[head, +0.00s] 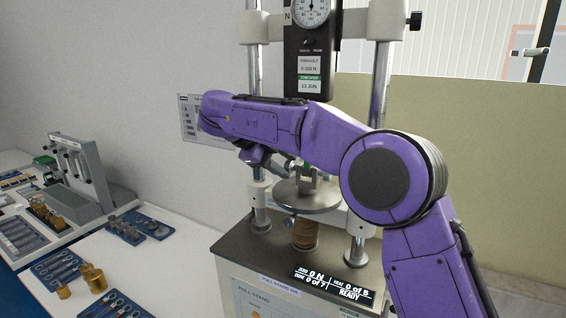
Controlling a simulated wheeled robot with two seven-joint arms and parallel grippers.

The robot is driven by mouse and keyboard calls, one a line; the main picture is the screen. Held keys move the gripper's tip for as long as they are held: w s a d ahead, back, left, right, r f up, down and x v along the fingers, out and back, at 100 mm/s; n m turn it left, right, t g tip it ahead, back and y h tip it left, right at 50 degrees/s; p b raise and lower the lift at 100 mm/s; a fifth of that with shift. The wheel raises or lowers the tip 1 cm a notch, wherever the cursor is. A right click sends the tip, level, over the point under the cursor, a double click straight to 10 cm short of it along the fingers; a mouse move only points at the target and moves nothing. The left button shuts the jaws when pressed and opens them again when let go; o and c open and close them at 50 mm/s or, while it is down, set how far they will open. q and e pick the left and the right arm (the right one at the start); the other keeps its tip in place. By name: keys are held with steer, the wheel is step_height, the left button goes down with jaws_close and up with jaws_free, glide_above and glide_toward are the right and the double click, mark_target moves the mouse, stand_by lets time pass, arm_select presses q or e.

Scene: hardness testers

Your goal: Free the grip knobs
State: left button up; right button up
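The pull stand (225,246) stands in the middle, with two steel columns and a dial force gauge (311,60) hanging between them. A round metal plate (307,203) sits low between the columns, with a small upright grip (309,178) on it, green in part. Grip knobs cannot be made out clearly; my purple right arm covers the space above the plate. My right gripper (284,167) is beside the grip, at its left, small and partly hidden under my forearm. Whether it touches a knob or is open cannot be told. My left gripper is out of view.
The stand's display (333,283) reads 0 N and READY. At left, a white bench (165,262) holds a grey rack (90,175), blue trays (145,228) of metal parts and brass weights (93,278). A notice hangs on the wall behind my wrist.

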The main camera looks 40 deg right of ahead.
steer(key=c, duration=0.6)
steer(key=shift+o, duration=0.2)
steer(key=shift+f, duration=0.1)
steer(key=shift+f+h+b, duration=0.3)
steer(key=shift+h+b, duration=0.3)
steer(key=shift+b, duration=0.45)
steer(key=h+b, duration=0.1)
steer(key=m+t+h+b, duration=0.1)
steer(key=b, duration=0.1)
steer(key=h+b, duration=0.1)
steer(key=shift+s+a+f, duration=0.1)
steer(key=shift+a+f, duration=0.1)
steer(key=shift+f, duration=0.05)
steer(key=shift+m+t+h+b, duration=0.35)
steer(key=shift+h+b, duration=0.45)
steer(key=shift+b, duration=0.3)
steer(key=shift+r+h+b, duration=0.1)
steer(key=shift+h+b, duration=0.2)
steer(key=shift+r, duration=0.15)
